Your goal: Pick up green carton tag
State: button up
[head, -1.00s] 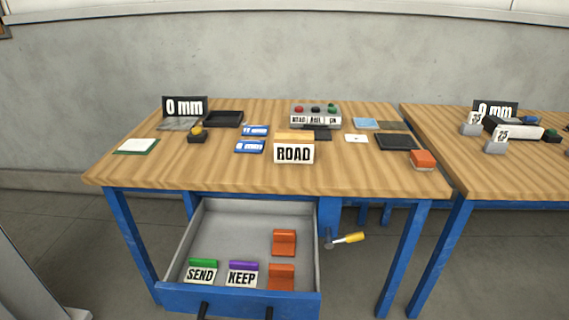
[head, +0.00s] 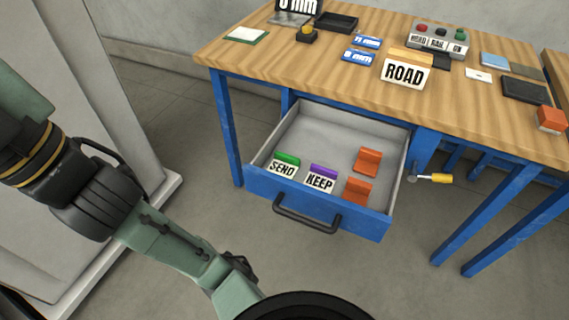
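The green carton tag (head: 284,164), with a green top and a white face reading SEND, stands in the open drawer (head: 342,222) at its front left. A purple-topped tag (head: 320,178) reading KEEP stands to its right. My arm comes in from the left and runs down to the bottom of the head view. My gripper's fingertips do not show, and the arm's end is below and left of the drawer, apart from the tag.
Two orange blocks (head: 367,161) sit in the drawer's right part. The drawer has a dark front handle (head: 306,217). The wooden table (head: 300,68) above holds a ROAD sign (head: 404,72), blue cards and a button box (head: 438,38). A yellow-handled tool (head: 435,178) juts out right of the drawer.

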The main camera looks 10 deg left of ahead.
aim_at(284, 165)
jog(key=u, duration=0.65)
jog(key=l+u, duration=0.55)
jog(key=u, duration=0.2)
jog(key=k+l+u, duration=0.1)
jog(key=l+u, duration=0.15)
jog(key=u, duration=0.15)
jog(key=k+l+u, duration=0.25)
jog(key=l, duration=0.25)
jog(key=k+l+u, duration=0.3)
jog(key=k+l, duration=0.35)
jog(key=l, duration=0.15)
jog(key=k+l+u, duration=0.1)
jog(key=k+l, duration=0.2)
jog(key=l, duration=0.45)
jog(key=i, duration=0.15)
